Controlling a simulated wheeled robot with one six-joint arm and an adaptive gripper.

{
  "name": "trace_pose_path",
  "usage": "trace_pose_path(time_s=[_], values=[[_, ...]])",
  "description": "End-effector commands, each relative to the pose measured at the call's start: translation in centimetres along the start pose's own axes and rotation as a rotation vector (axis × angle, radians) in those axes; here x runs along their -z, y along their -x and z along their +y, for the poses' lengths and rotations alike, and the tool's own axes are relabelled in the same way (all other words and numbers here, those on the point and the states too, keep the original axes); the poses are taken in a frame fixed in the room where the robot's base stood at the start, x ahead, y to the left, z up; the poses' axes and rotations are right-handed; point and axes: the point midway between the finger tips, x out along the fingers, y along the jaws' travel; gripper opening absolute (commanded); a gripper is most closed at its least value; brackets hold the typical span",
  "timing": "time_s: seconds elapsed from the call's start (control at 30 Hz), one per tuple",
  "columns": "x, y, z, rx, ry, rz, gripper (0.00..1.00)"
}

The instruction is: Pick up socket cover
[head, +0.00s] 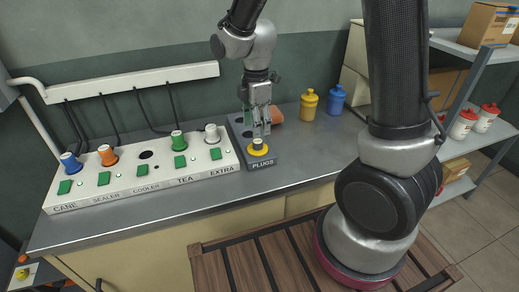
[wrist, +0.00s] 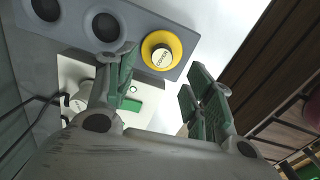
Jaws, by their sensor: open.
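The socket cover (head: 258,150) is a round yellow disc with a pale top. It sits at the front end of the grey plugs block (head: 264,163), and in the wrist view the cover (wrist: 176,45) reads COVER. My gripper (head: 261,133) points down just above and behind the cover in the head view. In the wrist view my gripper (wrist: 162,72) is open and empty, its green-padded fingers spread apart, with the cover ahead between the lines of the fingertips. Two dark round holes show in the block beside the cover.
A white socket panel (head: 140,178) with blue, orange, green and white plugs stands left of the block. An orange object (head: 277,115) lies behind my gripper. Yellow (head: 309,104) and blue (head: 336,100) bottles stand at the back. The counter right of the block is clear.

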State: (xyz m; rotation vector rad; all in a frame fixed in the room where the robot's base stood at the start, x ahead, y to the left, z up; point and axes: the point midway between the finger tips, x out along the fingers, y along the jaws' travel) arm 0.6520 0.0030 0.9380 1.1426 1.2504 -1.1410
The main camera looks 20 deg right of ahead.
Motion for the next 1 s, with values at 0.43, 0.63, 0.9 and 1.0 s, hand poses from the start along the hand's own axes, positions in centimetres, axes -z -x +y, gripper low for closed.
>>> trace_pose_path(time_s=[0.43, 0.63, 0.9, 1.0], values=[[-0.3, -6.1, -0.2, 0.003, -0.004, 0.0, 0.53], [-0.3, -6.5, -0.2, 0.001, -0.004, 0.001, 0.53], [-0.3, -6.5, -0.2, 0.001, -0.004, 0.001, 0.16], [-0.3, -6.5, -0.2, 0.001, -0.004, 0.001, 0.04]])
